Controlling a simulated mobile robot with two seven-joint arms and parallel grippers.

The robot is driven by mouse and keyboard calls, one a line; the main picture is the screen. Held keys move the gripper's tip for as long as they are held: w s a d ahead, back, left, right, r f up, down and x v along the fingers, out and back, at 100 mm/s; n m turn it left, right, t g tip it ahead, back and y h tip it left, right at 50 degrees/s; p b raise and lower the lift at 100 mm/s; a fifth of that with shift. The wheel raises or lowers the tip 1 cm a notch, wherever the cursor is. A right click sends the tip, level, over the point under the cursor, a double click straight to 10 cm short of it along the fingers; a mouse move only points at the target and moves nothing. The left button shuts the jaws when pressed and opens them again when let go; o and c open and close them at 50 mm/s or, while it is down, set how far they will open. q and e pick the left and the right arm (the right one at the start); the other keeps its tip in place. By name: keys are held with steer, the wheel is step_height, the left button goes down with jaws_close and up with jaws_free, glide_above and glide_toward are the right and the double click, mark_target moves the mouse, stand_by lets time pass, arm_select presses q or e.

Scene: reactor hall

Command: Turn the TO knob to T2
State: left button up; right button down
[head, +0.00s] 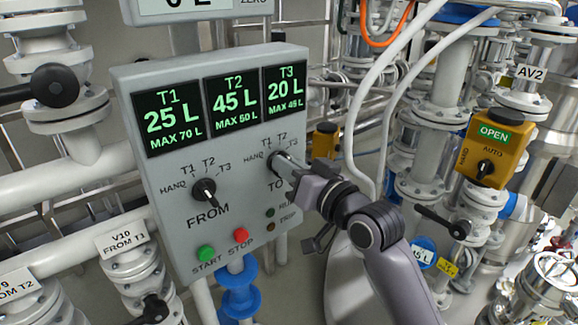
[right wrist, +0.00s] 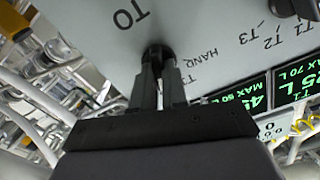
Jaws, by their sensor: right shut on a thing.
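The grey control panel (head: 165,235) shows best in the head view, with the TO knob (right wrist: 158,51) on its right half. The knob is black and mostly hidden in the head view by my right gripper (head: 287,166). In the right wrist view my right gripper (right wrist: 158,82) has its two fingers closed on the knob, one on each side. HANQ, T1, T2 and T3 marks stand around the knob. I cannot tell which mark the knob points to. My left gripper is not in view.
The black FROM knob (head: 203,190) is left of the TO knob. Below are a green START button (head: 206,253) and a red STOP button (head: 241,235). Three displays read T1 25 L, T2 45 L, T3 20 L. Pipes, valves and a yellow AV2 box (head: 482,152) surround the panel.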

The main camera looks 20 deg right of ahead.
steer(key=c, duration=1.2)
jaws_free()
steer(key=shift+o, duration=0.2)
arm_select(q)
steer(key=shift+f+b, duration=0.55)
arm_select(e)
steer(key=v, duration=0.7)
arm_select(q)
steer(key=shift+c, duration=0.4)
